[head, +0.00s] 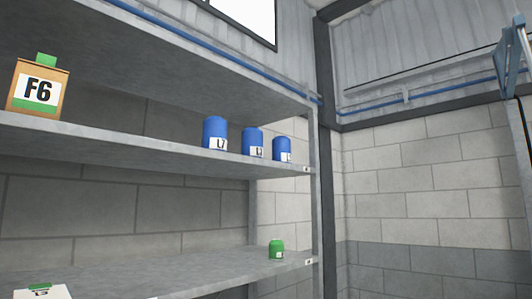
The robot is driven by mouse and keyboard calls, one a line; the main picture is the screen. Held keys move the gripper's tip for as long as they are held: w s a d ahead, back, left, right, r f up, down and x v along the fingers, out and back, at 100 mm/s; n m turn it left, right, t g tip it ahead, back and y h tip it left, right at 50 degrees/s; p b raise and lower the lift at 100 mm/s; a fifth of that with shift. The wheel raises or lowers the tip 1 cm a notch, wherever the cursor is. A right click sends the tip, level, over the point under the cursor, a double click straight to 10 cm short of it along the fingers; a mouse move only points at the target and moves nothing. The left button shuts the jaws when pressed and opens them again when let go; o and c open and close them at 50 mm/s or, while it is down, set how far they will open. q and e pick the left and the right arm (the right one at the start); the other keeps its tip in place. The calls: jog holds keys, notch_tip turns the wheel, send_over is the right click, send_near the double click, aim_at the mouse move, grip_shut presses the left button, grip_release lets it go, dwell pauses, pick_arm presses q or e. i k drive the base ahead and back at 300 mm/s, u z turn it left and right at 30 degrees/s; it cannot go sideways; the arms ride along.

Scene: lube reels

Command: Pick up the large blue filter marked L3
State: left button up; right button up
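Three blue cylinders with white labels stand upright in a row on a grey shelf. The left blue cylinder (215,131) looks largest; its label seems to read L7. The middle blue cylinder (253,140) and the right blue cylinder (282,148) have labels starting with L, but I cannot read the digits. I cannot tell which, if any, is marked L3. Neither of my grippers is in view.
An orange box with a green cap marked F6 (38,86) stands at the left on the same shelf (130,139). A small green canister (276,250) sits on the lower shelf (205,269). A white container (22,292) is cut off at the bottom left. A grey post (313,190) bounds the shelves.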

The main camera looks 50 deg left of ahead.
aim_at(252, 137)
jog(key=u, duration=0.85)
jog(key=i, duration=1.15)
jog(key=u, duration=1.3)
